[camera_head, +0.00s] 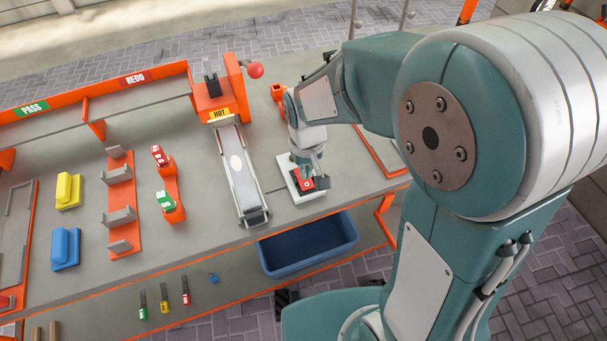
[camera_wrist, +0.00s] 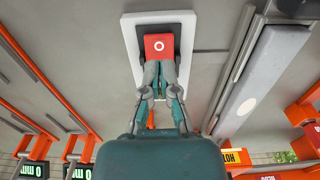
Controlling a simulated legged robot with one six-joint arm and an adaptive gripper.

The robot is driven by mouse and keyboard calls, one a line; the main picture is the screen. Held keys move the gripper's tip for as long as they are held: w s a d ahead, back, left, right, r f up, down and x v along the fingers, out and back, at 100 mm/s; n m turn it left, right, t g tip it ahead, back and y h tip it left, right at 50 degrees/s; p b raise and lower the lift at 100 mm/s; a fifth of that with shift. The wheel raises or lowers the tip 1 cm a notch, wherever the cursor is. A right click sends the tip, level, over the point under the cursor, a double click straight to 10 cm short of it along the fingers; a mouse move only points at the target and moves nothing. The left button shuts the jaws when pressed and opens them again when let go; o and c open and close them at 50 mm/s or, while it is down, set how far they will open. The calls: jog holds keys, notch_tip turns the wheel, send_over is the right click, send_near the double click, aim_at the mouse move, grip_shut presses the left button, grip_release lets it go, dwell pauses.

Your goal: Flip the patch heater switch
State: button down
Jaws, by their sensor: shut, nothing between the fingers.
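The patch heater switch (camera_head: 305,184) is a red rocker with a white circle, set in a dark frame on a white plate (camera_head: 294,193). It lies on the bench near its front edge, right of the heater's tray. In the wrist view the red rocker (camera_wrist: 158,46) faces me at the top centre, with its circle end showing. My gripper (camera_wrist: 160,66) is shut and empty, its fingertips right at the lower edge of the red part. I cannot tell if they touch it. In the head view my gripper (camera_head: 314,165) points down over the plate and hides part of the switch.
The orange heater (camera_head: 207,100) marked HOT, with a red ball knob (camera_head: 256,70), stands behind a long metal tray (camera_head: 239,180). A blue bin (camera_head: 308,243) sits below the bench edge. Yellow (camera_head: 68,190) and blue (camera_head: 66,247) blocks lie at left.

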aim_at(307, 184)
jog(key=shift+r, duration=2.15)
jog(key=shift+s+d+r, duration=0.1)
jog(key=shift+d+r, duration=0.05)
jog(key=shift+r, duration=0.15)
jog(key=s+d+r+m+t, duration=0.3)
jog(key=s+d+r+t, duration=0.2)
jog(key=s+d+r, duration=0.5)
jog(key=shift+s+d+r+t, duration=0.25)
jog(key=shift+s+r+t, duration=0.05)
jog(key=shift+s+r, duration=0.95)
